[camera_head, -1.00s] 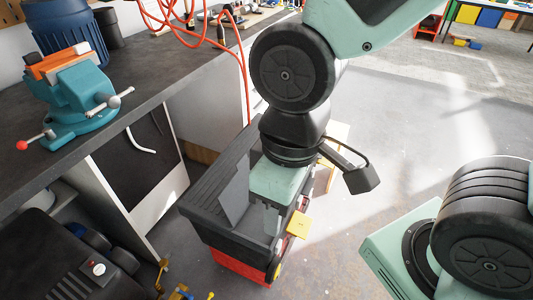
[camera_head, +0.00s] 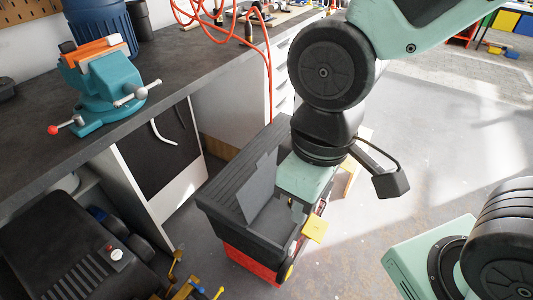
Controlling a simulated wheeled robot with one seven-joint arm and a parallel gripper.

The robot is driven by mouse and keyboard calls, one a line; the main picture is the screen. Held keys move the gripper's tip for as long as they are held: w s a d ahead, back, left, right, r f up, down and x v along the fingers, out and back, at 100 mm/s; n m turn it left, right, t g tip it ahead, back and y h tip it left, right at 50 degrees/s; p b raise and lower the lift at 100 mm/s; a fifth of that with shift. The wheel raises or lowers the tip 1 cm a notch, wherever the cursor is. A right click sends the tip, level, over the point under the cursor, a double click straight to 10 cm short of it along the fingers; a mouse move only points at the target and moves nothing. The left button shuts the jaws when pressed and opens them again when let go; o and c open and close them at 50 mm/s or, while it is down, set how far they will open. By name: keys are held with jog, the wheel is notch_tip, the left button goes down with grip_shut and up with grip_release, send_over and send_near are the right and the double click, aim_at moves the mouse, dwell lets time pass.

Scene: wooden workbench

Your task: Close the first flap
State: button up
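A black toolbox (camera_head: 232,232) with a red base stands on the floor beside the workbench. Its ribbed black flap (camera_head: 236,168) lies along the box's left side. A grey panel (camera_head: 258,188) stands tilted beside the ribbed part, left of my gripper. My gripper (camera_head: 298,212) points down over the right part of the box, with its green body partly covering the opening. Its fingers are mostly hidden, so I cannot tell how far apart they are or whether they touch the flap. A yellow latch (camera_head: 314,228) sticks out on the box's right side.
The workbench (camera_head: 190,75) with a teal vise (camera_head: 112,90) is at the left, close to the box. A dark machine (camera_head: 75,250) and yellow clamps (camera_head: 185,285) lie at the lower left. The floor to the right (camera_head: 440,150) is open.

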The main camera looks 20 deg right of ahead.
jog(key=w+a, duration=0.1)
jog(key=w, duration=0.2)
jog(key=w+a, duration=0.1)
jog(key=w, duration=0.2)
jog(key=w+a+f, duration=0.1)
jog(key=w, duration=0.3)
jog(key=shift+a, duration=0.2)
grip_shut()
jog(key=w+d+f, duration=0.1)
jog(key=w+f, duration=0.3)
jog(key=w, duration=0.5)
jog(key=w+d+f+b, duration=0.1)
jog(key=w+f, duration=0.2)
jog(key=w, duration=0.5)
jog(key=w+d+f, duration=0.2)
jog(key=w+f, duration=0.2)
jog(key=w, duration=0.5)
notch_tip(320, 180, down, 9)
jog(key=s+d+p, duration=0.1)
jog(key=s+p, duration=0.1)
jog(key=shift+s+d+n+t, duration=0.15)
jog(key=shift+d+n+t, duration=0.15)
jog(key=shift+d, duration=0.1)
